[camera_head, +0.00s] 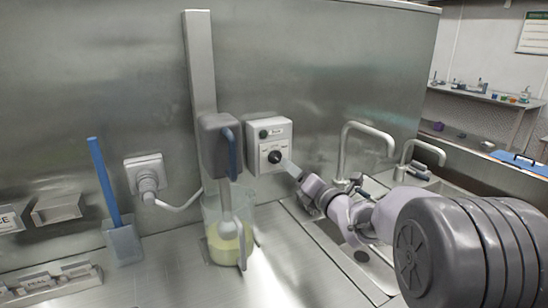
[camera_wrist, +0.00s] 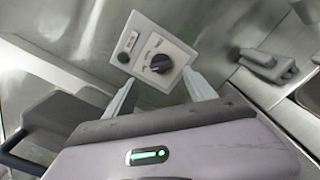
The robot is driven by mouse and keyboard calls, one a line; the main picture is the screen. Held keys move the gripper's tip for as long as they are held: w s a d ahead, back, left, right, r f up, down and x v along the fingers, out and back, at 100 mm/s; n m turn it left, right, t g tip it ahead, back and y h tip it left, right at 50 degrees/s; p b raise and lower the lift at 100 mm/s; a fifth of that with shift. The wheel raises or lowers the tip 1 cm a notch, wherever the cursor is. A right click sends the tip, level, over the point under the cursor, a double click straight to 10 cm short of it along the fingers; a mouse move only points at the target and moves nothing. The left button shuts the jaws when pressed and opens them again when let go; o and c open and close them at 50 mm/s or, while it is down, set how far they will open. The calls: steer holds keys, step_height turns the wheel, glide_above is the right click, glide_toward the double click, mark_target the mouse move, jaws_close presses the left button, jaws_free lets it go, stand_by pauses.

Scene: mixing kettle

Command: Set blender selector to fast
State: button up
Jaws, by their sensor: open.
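The blender selector is a black rotary knob (camera_head: 275,157) on a white control box (camera_head: 283,132) fixed to the steel wall. The box also has a green button (camera_head: 264,134) with a small label. In the wrist view the knob (camera_wrist: 158,64) shows between my fingertips, and its pointer setting is too small to read. My gripper (camera_head: 291,167) is open, just in front of the box to the right of the knob in the head view. In the wrist view its fingers (camera_wrist: 160,92) are spread either side of the knob, apparently not touching it. The blender (camera_head: 215,145) hangs left of the box.
A clear jug (camera_head: 212,215) with yellowish liquid stands under the blender. A blue-handled scraper (camera_head: 104,185) and a wall socket (camera_head: 146,173) are at the left. A sink with a tap (camera_head: 366,128) lies to the right. Bare counter (camera_head: 295,270) is in front.

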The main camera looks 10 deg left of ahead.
mark_target(280, 160)
steer(key=shift+x, duration=4.7)
steer(key=c, duration=1.3)
steer(key=m+p, duration=0.3)
steer(key=m, duration=1.2)
steer(key=shift+f+m, duration=0.15)
steer(key=shift+m, duration=0.25)
steer(key=shift+c, duration=0.2)
steer(key=o, duration=1)
steer(key=shift+f+m, duration=0.15)
steer(key=shift+m, duration=0.85)
steer(key=shift+c, duration=0.2)
steer(key=o, duration=0.5)
steer(key=shift+f, duration=0.1)
steer(key=shift+c, duration=0.2)
